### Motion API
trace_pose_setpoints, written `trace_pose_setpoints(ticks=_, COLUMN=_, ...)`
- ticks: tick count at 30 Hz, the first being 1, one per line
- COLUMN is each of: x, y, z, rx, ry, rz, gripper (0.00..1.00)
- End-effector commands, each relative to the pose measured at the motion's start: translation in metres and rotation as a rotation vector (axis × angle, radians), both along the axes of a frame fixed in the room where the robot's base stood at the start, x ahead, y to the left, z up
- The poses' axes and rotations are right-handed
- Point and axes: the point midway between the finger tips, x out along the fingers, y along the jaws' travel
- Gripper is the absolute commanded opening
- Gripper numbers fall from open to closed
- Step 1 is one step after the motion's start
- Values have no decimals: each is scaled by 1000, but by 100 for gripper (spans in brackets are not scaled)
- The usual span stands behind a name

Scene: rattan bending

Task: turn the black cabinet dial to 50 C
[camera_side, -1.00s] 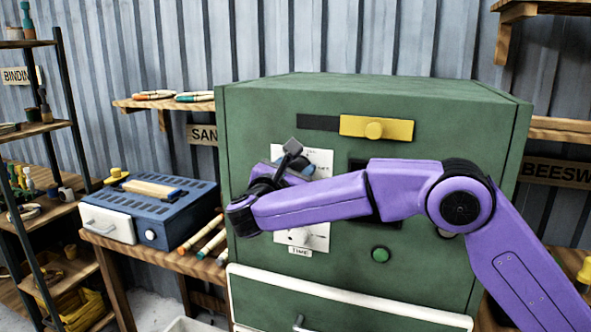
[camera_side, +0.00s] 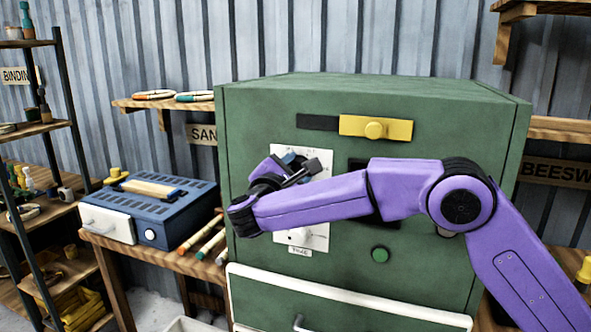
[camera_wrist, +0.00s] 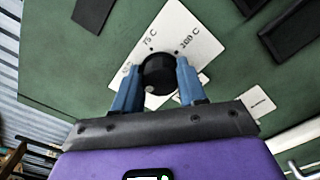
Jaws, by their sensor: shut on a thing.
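The black dial (camera_wrist: 160,76) sits on a white scale plate (camera_wrist: 184,32) on the green cabinet (camera_side: 440,120). In the wrist view my gripper (camera_wrist: 159,68) is shut on the dial, with one blue finger on each side. The plate reads 75 C and 100 C beyond the dial; another label by the left finger is partly hidden and too blurred to read surely. A pale spot shows on the dial's near side, but I cannot tell which mark the dial points to. In the side view my gripper (camera_side: 292,160) hides the dial at the plate.
A blue box (camera_side: 165,205) stands on the shelf at left.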

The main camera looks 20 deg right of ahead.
Motion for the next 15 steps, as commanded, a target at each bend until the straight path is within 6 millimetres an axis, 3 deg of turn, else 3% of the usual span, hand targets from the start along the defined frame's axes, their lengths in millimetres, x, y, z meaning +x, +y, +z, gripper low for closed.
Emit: trace_pose_setpoints(ticks=15, x=0, y=-1, z=-1, rx=304, ry=-305, rz=1, gripper=11)
